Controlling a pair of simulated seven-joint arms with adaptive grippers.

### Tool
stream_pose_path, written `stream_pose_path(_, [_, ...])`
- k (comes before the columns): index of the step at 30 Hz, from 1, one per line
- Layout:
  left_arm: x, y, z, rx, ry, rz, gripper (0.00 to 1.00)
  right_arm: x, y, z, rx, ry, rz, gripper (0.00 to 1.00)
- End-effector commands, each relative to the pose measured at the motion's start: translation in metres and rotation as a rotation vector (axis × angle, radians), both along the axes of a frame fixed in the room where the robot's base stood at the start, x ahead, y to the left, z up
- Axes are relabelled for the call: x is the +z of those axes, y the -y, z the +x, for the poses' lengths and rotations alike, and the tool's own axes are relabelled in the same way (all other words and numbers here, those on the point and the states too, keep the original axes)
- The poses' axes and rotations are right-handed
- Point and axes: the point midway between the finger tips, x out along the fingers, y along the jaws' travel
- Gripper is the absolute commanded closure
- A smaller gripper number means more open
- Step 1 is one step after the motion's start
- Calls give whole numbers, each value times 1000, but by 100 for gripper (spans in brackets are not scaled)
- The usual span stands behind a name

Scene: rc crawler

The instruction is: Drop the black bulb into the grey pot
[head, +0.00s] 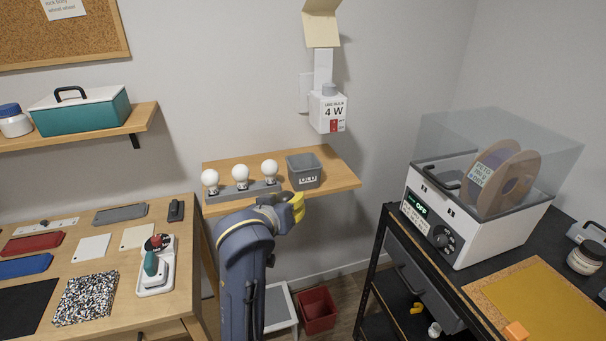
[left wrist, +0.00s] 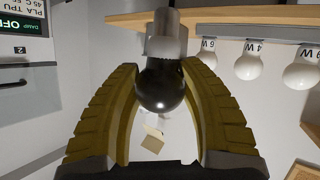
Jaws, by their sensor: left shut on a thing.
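The grey pot (head: 304,176) stands upright on the wooden wall shelf, right of the bulb rack, in the head view. My left gripper (head: 293,207) is just below and in front of the pot, at the shelf's front edge. In the left wrist view, the yellow fingers of my left gripper (left wrist: 163,95) are shut on the black bulb (left wrist: 163,84). The bulb's dark globe sits between the fingers, and its pale collar points to the top of the picture. In the head view the bulb is hidden behind the gripper. My right gripper is not in view.
Several white bulbs (head: 241,174) stand in a grey rack (head: 242,193) on the shelf (head: 340,178), left of the pot. A white wall unit marked 4 W (head: 330,110) hangs above. A filament dryer (head: 470,200) stands at right, a cluttered desk (head: 110,270) at left.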

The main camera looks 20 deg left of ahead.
Motion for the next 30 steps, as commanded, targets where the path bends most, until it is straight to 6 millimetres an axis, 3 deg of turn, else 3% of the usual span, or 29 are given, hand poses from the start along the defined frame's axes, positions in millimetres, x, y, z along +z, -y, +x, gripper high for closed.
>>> stream_pose_path(11, [79, -12, 80, 9, 3, -1, 82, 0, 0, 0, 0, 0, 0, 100])
stream_pose_path(21, [145, -33, 171, 16, -1, 0, 82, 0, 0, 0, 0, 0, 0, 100])
stream_pose_path(26, [149, -41, 206, 14, -5, 1, 82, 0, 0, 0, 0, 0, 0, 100])
stream_pose_path(30, [129, -44, 222, 6, -5, 0, 82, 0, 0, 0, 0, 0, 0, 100])
